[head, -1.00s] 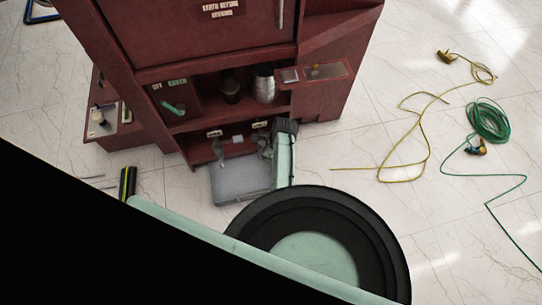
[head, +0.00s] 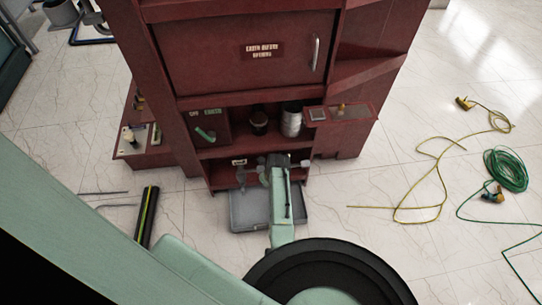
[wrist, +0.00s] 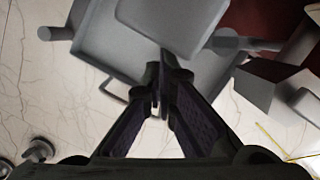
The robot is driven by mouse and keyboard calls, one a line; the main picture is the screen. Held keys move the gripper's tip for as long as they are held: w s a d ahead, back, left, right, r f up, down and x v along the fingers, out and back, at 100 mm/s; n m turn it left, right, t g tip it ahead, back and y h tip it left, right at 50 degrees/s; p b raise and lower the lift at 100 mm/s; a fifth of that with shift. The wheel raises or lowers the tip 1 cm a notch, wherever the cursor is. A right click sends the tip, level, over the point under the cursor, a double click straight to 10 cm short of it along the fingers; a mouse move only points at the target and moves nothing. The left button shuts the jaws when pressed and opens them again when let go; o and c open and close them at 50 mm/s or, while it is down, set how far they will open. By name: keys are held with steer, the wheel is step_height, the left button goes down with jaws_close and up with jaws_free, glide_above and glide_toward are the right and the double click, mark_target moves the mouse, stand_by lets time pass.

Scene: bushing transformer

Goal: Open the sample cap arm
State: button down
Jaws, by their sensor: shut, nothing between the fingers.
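My gripper (wrist: 162,78) is shut and empty in the wrist view, its fingertips close below a pale grey rounded block (wrist: 178,22). I cannot tell if they touch it. A grey tray (wrist: 105,40) lies behind the fingers, with a thin dark handle (wrist: 112,88) at its edge. In the head view my arm reaches to the cabinet's lowest opening, above the grey tray (head: 248,212) on the floor. Small grey fittings (head: 262,172) sit beside the arm, partly hidden by it. I cannot tell which part is the sample cap arm.
The dark red cabinet (head: 245,85) stands ahead, with a shelf holding a metal can (head: 291,120) and a dark jar (head: 259,121). A black and yellow rod (head: 146,215) lies at left. Yellow (head: 430,150) and green (head: 506,170) cables lie on the floor at right.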

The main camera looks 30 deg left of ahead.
steer(key=shift+a, duration=0.3)
steer(key=shift+w, duration=0.1)
stand_by(0.4)
